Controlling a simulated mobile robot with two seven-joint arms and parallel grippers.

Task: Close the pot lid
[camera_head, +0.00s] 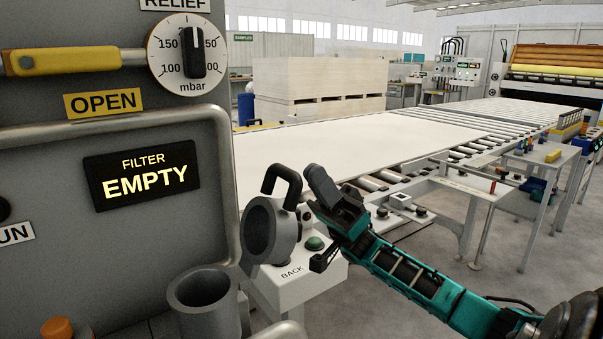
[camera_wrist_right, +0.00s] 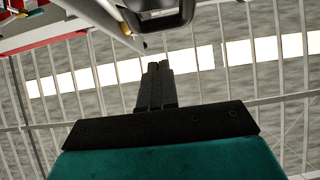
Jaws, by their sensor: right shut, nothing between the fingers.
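The pot (camera_head: 205,302) is a grey open-topped cylinder on the front of the grey machine at the lower left of the head view. The likely lid (camera_head: 252,228) is a round, hollow grey piece, standing on edge up and to the right of the pot, with a black loop handle (camera_head: 282,170). Whether a hinge joins it to the pot cannot be told. My right gripper (camera_head: 314,176) is shut and empty, just right of the handle and apart from it in the picture. Its closed fingers (camera_wrist_right: 155,82) show in the wrist view, below a dark looped part. My left gripper is out of view.
The grey machine panel (camera_head: 60,235) fills the left, with an "EMPTY" filter sign (camera_head: 142,177) and a dial (camera_head: 187,52). A white box marked "BACK" (camera_head: 290,285) with a green button (camera_head: 316,243) stands beneath my right gripper. A roller conveyor (camera_head: 400,132) lies behind.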

